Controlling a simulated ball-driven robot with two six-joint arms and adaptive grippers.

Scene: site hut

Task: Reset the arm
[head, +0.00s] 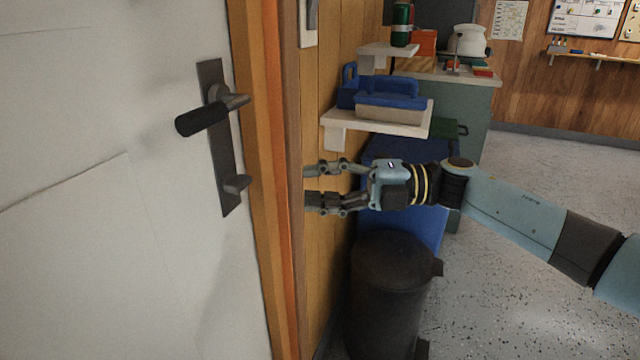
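My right arm reaches in from the right edge. Its gripper (308,185) points left, with its two fingers spread apart and nothing between them. The fingertips are in front of the wood-panelled wall, near the orange door frame; I cannot tell whether they touch it. The gripper is below the lower wall shelf and above the dark bin in the picture. My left gripper is not in view.
A white door (100,230) with a black-gripped handle (205,117) fills the left. A shelf (385,124) holds blue-handled boxes (392,100). A dark bin (392,290) stands below my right gripper, before a blue container (430,228). Speckled floor is clear at right.

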